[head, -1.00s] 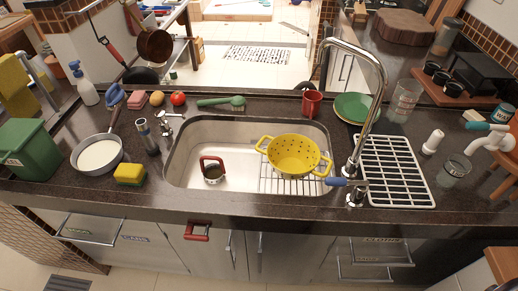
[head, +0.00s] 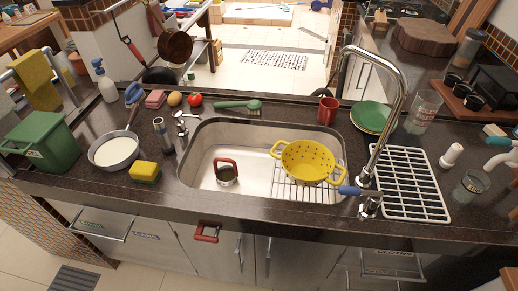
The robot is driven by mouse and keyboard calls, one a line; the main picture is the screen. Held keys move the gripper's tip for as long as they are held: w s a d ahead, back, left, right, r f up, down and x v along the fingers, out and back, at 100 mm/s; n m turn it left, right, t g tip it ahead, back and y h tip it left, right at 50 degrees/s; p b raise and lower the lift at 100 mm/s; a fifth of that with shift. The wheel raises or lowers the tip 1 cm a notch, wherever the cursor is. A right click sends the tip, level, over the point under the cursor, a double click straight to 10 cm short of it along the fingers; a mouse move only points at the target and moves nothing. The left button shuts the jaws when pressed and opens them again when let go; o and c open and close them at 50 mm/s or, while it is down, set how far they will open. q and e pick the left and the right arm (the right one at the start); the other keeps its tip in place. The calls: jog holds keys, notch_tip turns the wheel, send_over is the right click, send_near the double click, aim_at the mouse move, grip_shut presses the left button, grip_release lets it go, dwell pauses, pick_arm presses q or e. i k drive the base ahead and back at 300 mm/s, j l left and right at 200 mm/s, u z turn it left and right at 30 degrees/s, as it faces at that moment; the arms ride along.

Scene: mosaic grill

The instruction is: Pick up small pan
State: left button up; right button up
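A small grey pan (head: 113,152) with white contents stands on the dark counter, left of the sink. Its handle (head: 133,117) points up and away, with a blue end. A copper-brown pan (head: 176,46) hangs at the back left, and a dark pan (head: 160,75) is partly visible below it. Neither of my grippers is in view, and nothing is touching the pan on the counter.
A yellow sponge (head: 146,172) lies close to the pan's right. A green bin (head: 40,139) stands to its left, and a white spray bottle (head: 105,83) behind. The sink (head: 203,141) holds a yellow colander (head: 308,161) and a red-handled item (head: 226,171).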

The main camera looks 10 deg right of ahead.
aim_at(114, 151)
jog(key=k+j+z, duration=0.1)
jog(key=j, duration=0.3)
jog(key=k+j, duration=0.1)
jog(key=j, duration=0.3)
jog(key=k+j+z, duration=0.15)
jog(key=j, duration=0.2)
jog(key=k+j, duration=0.1)
jog(key=j, duration=0.3)
jog(key=k+j+z, duration=0.15)
jog(key=j, duration=0.2)
